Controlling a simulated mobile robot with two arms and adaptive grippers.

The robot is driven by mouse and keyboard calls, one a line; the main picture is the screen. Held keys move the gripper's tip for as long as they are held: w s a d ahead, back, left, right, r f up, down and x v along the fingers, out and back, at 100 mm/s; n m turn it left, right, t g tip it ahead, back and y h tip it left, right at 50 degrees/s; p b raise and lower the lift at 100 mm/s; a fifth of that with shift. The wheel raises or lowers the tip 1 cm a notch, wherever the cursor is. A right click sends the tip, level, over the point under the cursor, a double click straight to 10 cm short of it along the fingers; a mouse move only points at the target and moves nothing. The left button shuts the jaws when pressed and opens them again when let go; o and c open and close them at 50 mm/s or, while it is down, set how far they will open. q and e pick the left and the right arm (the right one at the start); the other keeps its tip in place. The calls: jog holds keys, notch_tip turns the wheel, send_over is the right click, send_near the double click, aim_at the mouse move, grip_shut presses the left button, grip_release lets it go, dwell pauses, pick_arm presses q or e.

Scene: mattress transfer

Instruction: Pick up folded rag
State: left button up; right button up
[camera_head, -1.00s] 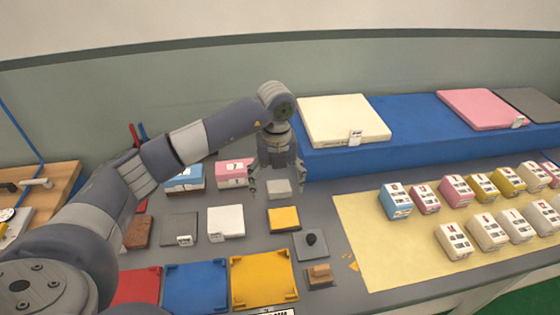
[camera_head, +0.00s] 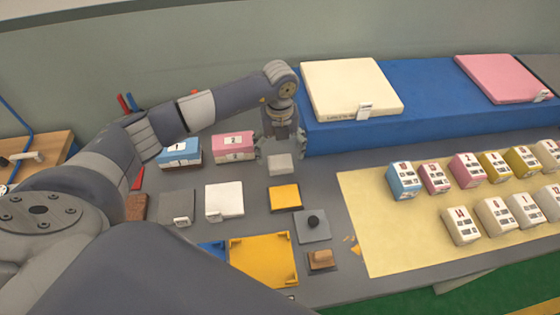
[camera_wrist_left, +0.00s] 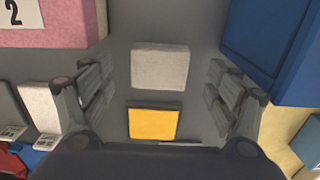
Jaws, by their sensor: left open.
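A small light grey block, which looks like the folded rag (camera_head: 280,165), lies flat on the grey table. It also shows in the left wrist view (camera_wrist_left: 159,68), upper middle, between the two fingers in the picture. My left gripper (camera_head: 280,148) points down above and just behind it, fingers spread wide, holding nothing. In the left wrist view the fingers (camera_wrist_left: 161,95) stand apart at both sides of the rag. Whether they touch the table cannot be told. My right gripper is not in view.
A yellow pad (camera_head: 284,197) lies just in front of the rag. A pink box (camera_head: 233,147) stands to the left and a blue platform (camera_head: 430,105) to the right. A yellow tray (camera_head: 264,260) lies in front.

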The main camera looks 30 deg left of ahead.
aim_at(280, 161)
pick_arm(q)
jog(key=f, duration=0.2)
jog(key=f+p, duration=0.1)
jog(key=shift+s+d+f, duration=0.15)
jog(key=shift+s+d, duration=0.05)
jog(key=shift+s, duration=0.05)
jog(key=shift+f, duration=0.2)
jog(key=c, duration=1)
jog(key=shift+o, duration=0.2)
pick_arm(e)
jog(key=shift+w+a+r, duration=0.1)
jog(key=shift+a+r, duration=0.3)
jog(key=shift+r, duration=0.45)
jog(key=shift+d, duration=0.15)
pick_arm(q)
jog(key=shift+r, duration=0.1)
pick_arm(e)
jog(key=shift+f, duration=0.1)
